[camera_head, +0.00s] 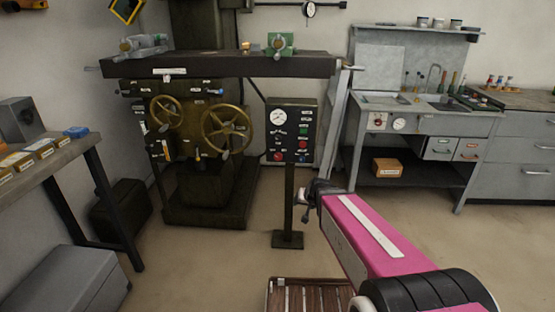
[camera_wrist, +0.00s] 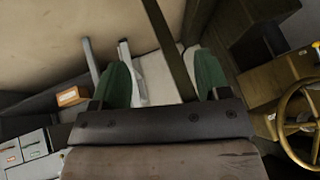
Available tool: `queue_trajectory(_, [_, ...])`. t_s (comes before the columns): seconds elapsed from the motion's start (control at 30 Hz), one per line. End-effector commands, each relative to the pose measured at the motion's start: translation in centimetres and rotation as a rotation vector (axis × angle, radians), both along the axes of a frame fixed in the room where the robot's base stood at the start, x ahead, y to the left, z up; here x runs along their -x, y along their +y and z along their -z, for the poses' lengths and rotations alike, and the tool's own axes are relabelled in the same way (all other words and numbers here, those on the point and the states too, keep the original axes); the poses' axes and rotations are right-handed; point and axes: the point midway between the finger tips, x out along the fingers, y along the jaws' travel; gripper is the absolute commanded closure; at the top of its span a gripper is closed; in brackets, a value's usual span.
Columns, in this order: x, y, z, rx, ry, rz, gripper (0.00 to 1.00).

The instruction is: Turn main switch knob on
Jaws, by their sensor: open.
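A dark control panel (camera_head: 291,132) stands upright on a thin post (camera_head: 289,195) in the middle of the head view. It carries a round white gauge (camera_head: 279,117), green and red buttons, small dark controls and white labels. The labels are too small to read, so I cannot tell which control is the main switch knob. My gripper (camera_head: 308,206) is low beside the post, to its right and below the panel, apart from the panel face. In the wrist view my gripper (camera_wrist: 162,78) is open, with two green fingertips and nothing held. A dark bar shows between them.
A dark machine with brass handwheels (camera_head: 226,131) stands left of the panel. A sink bench (camera_head: 430,117) with an orange box (camera_head: 388,167) on its shelf stands right. A workbench (camera_head: 45,160) is at the left. A slatted wooden pallet (camera_head: 305,295) lies in front. Floor between is clear.

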Motion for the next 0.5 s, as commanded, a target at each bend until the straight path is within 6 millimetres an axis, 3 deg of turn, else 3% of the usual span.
queue_trajectory(0.03, [-1.7, 1.8, -0.3, -0.038, -0.067, 0.011, 0.31])
queue_trajectory(0.2, [-6.4, 6.9, -2.7, -0.181, -0.319, 0.100, 0.31])
queue_trajectory(0.5, [-11.4, 12.3, -6.9, -0.377, -0.695, 0.380, 0.31])
